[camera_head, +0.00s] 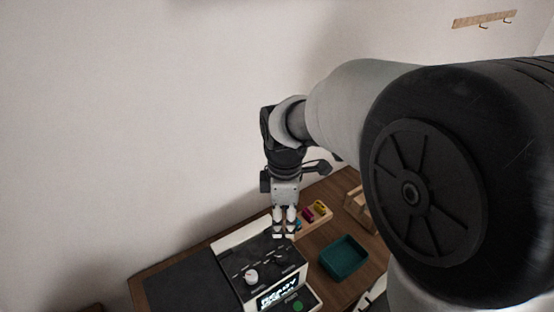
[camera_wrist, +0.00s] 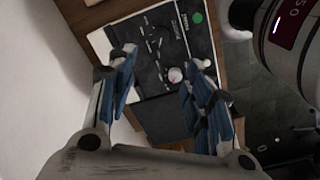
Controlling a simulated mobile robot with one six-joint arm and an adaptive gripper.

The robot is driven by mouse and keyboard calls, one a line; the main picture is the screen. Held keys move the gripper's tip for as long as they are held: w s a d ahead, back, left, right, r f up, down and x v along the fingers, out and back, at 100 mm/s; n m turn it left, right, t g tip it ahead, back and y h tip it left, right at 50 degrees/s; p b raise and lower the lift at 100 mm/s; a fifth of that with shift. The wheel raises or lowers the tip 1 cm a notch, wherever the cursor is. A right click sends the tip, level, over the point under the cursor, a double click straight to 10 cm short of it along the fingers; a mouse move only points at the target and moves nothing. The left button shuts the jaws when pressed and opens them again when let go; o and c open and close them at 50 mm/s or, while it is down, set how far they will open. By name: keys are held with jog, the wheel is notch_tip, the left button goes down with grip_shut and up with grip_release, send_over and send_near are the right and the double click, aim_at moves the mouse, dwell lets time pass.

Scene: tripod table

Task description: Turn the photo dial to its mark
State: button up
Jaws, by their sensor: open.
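A photo machine with a white body and black top panel (camera_head: 241,262) stands on the wooden table. A white round dial (camera_head: 250,275) sits on the panel; the wrist view also shows it (camera_wrist: 176,75), between my fingers in the picture. A dark knob (camera_head: 281,256) sits further right on the panel. The dial's mark is too small to make out. My gripper (camera_head: 284,235) is open and empty, pointing down above the machine's far right part, apart from the dial. It also shows in the wrist view (camera_wrist: 162,60), with its fingers spread.
The machine has a lit display (camera_head: 280,290) and a green button (camera_head: 298,306). A teal tray (camera_head: 344,257) stands to its right. A wooden holder with coloured items (camera_head: 314,213) stands behind. A dark mat (camera_head: 185,285) lies left. A hook rail (camera_head: 484,19) hangs on the wall.

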aim_at(282, 256)
notch_tip(282, 256, down, 17)
jog(key=b, duration=0.5)
jog(key=shift+f, duration=0.15)
jog(key=shift+c, duration=0.4)
jog(key=c, duration=1)
